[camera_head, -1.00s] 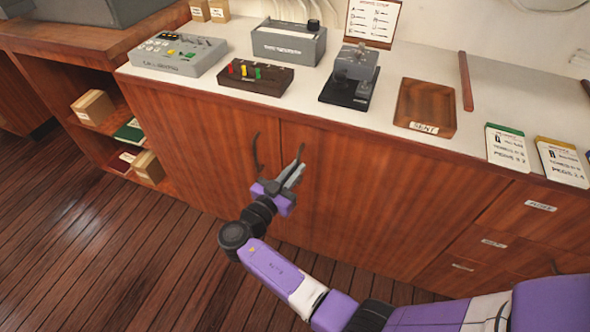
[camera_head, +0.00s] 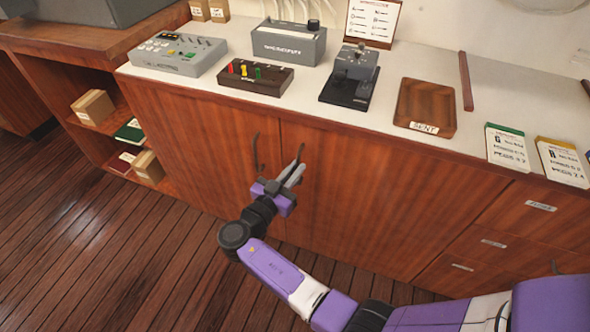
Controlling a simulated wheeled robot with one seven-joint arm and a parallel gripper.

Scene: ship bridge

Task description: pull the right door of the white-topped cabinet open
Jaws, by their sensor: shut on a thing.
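The white-topped cabinet (camera_head: 150,79) has two brown wooden doors side by side. The right door (camera_head: 370,190) looks closed, flush with the left door (camera_head: 205,150). The left door's dark curved handle (camera_head: 256,152) is in plain view by the seam. The right door's dark handle (camera_head: 300,153) shows only its upper part above my fingers. My gripper (camera_head: 297,170) is at that handle, with its grey fingers shut on it. The fingers hide the handle's lower part.
On the white top stand a grey control box (camera_head: 172,53), a dark box with coloured levers (camera_head: 241,76), a telegraph key (camera_head: 350,78) and a wooden tray (camera_head: 425,107). Drawers (camera_head: 490,243) are at the right. The plank floor (camera_head: 100,260) before the left door is clear.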

